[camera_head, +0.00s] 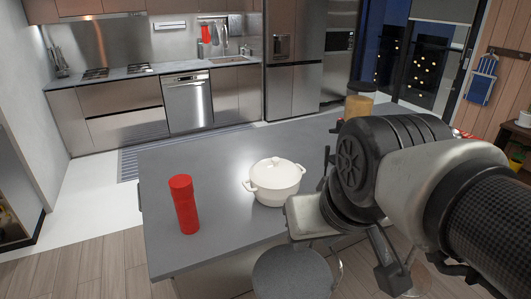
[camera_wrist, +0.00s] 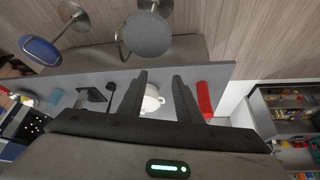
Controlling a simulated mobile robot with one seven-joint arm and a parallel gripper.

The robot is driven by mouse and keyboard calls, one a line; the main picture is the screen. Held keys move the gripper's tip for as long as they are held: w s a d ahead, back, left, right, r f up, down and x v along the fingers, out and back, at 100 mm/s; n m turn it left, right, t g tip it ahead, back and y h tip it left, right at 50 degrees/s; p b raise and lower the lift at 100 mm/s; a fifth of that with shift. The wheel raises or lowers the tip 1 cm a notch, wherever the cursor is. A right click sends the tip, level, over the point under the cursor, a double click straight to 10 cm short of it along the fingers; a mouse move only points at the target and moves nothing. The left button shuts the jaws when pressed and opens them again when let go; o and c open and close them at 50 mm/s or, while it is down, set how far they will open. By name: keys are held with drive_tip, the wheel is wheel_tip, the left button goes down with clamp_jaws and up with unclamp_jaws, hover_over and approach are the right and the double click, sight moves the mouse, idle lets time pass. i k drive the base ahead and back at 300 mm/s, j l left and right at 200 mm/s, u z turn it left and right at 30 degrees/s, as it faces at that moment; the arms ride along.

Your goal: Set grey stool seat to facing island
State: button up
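The grey stool seat (camera_head: 290,274) is round and sits at the near edge of the grey-topped island (camera_head: 215,160), partly cut off by the head view's bottom edge. A thin metal rail curves around its right side there. In the wrist view the grey stool seat (camera_wrist: 148,34) shows at the top, with the rail on its left side. The island (camera_wrist: 225,72) lies below it in that view. My gripper (camera_wrist: 159,75) is open and empty, its two dark fingers spread and pointing toward the stool side, apart from the seat. My arm hides the island's right part in the head view.
A white pot (camera_head: 275,181) and a red canister (camera_head: 184,204) stand on the island. A jar (camera_head: 359,101) stands at its far right. A blue stool seat (camera_wrist: 40,51) is beside the grey one. Wooden floor (camera_head: 85,268) is clear at the left.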

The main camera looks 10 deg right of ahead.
sight(281, 271)
drive_tip(key=k+l, duration=0.15)
drive_tip(key=l, duration=0.2)
drive_tip(key=k+l, duration=0.15)
drive_tip(key=l, duration=0.2)
drive_tip(key=k+l, duration=0.15)
drive_tip(key=l, duration=0.2)
drive_tip(key=i+l+u, duration=0.25)
drive_tip(key=i+l, duration=0.15)
drive_tip(key=i+l+u, duration=0.25)
drive_tip(key=l, duration=0.3)
drive_tip(key=k+j+z, duration=0.15)
drive_tip(key=k+j, duration=0.15)
drive_tip(key=k, duration=0.15)
drive_tip(key=k+j+z, duration=0.15)
drive_tip(key=k+j, duration=0.15)
drive_tip(key=k, duration=0.2)
drive_tip(key=k+j+z, duration=0.15)
drive_tip(key=k, duration=0.35)
